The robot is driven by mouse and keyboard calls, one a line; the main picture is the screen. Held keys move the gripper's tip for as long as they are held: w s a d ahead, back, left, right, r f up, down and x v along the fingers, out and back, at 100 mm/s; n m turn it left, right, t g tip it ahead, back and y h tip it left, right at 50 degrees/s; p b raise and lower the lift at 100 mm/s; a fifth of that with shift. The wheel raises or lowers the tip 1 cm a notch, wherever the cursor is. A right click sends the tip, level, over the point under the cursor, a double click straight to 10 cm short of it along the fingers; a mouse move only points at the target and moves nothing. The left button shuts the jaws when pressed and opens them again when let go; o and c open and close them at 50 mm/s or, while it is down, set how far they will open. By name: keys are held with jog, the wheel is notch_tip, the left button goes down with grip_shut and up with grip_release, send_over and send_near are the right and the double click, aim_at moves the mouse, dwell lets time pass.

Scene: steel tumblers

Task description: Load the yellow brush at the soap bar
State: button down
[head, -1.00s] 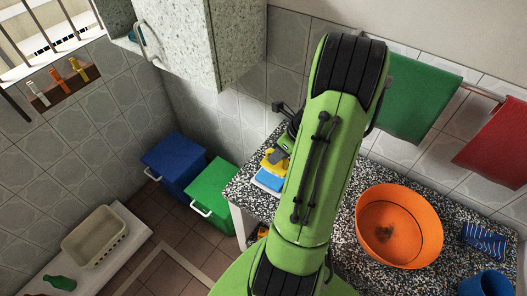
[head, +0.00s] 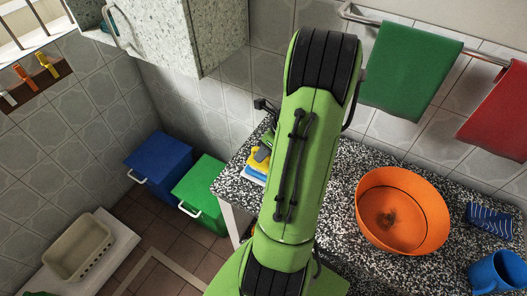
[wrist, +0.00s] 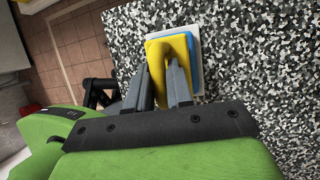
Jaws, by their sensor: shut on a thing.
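The yellow brush (wrist: 157,56) is between the two grey fingers of my gripper (wrist: 177,72) in the wrist view, and the gripper is shut on it. It lies over a blue block (wrist: 194,50) on a white base (wrist: 174,33), and I cannot tell whether it touches the block. Which of these is the soap bar is not clear. In the head view the yellow brush (head: 260,157) shows just left of my green arm, above the blue and white pieces (head: 254,175).
The speckled counter (head: 343,170) has an orange basin (head: 402,212), a blue patterned cloth (head: 489,219) and a blue cup (head: 497,272) on the right. The brush is near the counter's left edge. Blue (head: 160,163) and green (head: 203,190) bins stand on the floor.

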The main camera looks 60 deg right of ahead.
jog(key=shift+f, duration=0.4)
dwell(0.9)
jog(key=shift+s+f, duration=0.1)
dwell(1.5)
notch_tip(320, 180, up, 7)
jog(key=p, duration=0.8)
jog(key=shift+r, duration=0.2)
jog(key=shift+f, duration=0.1)
